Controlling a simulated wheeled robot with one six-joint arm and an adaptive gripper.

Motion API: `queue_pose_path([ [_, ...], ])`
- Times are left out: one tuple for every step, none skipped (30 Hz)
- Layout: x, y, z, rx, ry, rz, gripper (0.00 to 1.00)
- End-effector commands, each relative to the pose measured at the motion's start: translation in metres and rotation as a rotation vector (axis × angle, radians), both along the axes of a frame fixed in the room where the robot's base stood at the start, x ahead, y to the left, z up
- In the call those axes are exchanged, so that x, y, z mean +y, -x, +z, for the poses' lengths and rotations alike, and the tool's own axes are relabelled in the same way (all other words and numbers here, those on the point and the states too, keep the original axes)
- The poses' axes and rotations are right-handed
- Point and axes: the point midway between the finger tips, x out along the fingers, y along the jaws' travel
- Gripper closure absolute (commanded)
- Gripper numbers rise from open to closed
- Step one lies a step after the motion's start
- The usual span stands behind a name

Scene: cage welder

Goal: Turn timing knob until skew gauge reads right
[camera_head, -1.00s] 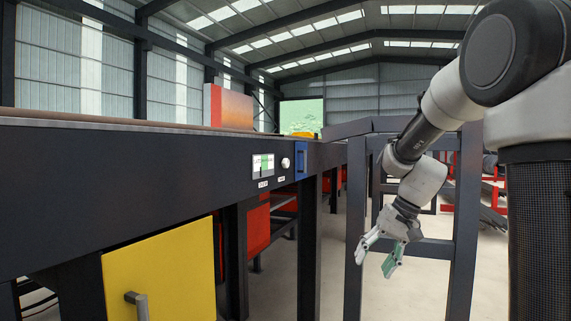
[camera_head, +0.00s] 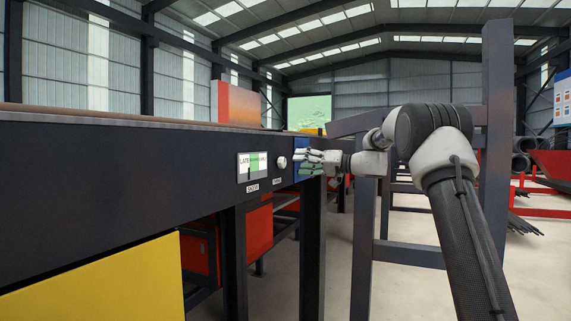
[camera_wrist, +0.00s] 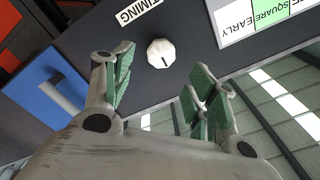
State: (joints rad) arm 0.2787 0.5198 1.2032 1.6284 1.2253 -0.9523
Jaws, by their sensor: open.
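The timing knob (camera_head: 282,162) is a small white round knob on the dark machine panel. In the wrist view the knob (camera_wrist: 160,52) has a dark pointer line and sits ahead of my fingers, under a TIMING label (camera_wrist: 138,11). The skew gauge (camera_head: 252,166) is left of it, marked LATE, SQUARE and EARLY, with a green middle band; a dark needle seems to stand near the band's left side. In the wrist view only part of the gauge (camera_wrist: 262,16) shows. My gripper (camera_head: 303,162) is open, right of the knob and apart from it.
A blue plate with a grey handle (camera_wrist: 62,95) is beside the knob on the panel. A yellow door (camera_head: 100,282) is below left. Dark frame posts (camera_head: 365,240) stand behind my arm.

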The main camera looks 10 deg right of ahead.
Motion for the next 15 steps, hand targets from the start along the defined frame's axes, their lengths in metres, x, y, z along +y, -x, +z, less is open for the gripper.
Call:
queue_pose_path([
  [0.007, -0.004, 0.0, 0.0, 0.0, 0.003, 0.42],
  [0.012, -0.007, -0.001, 0.001, 0.0, 0.004, 0.42],
  [0.017, -0.011, -0.001, 0.003, -0.001, 0.004, 0.42],
  [0.022, -0.014, -0.001, 0.002, -0.001, 0.004, 0.42],
  [0.026, -0.017, -0.001, 0.002, -0.001, 0.004, 0.42],
  [0.031, -0.021, -0.001, 0.002, -0.001, 0.004, 0.42],
  [0.035, -0.024, -0.001, 0.002, -0.001, 0.004, 0.42],
  [0.039, -0.027, -0.001, 0.002, 0.0, 0.003, 0.42],
  [0.043, -0.03, -0.001, 0.003, -0.001, 0.003, 0.42],
  [0.046, -0.032, -0.001, 0.003, -0.001, 0.003, 0.42],
  [0.048, -0.034, -0.001, 0.003, -0.001, 0.003, 0.42],
  [0.051, -0.036, 0.0, 0.003, -0.001, 0.001, 0.42],
  [0.053, -0.037, 0.0, 0.004, -0.001, 0.001, 0.42],
  [0.054, -0.038, 0.0, 0.004, -0.001, 0.001, 0.42],
  [0.055, -0.039, -0.001, 0.004, -0.001, 0.001, 0.42],
])
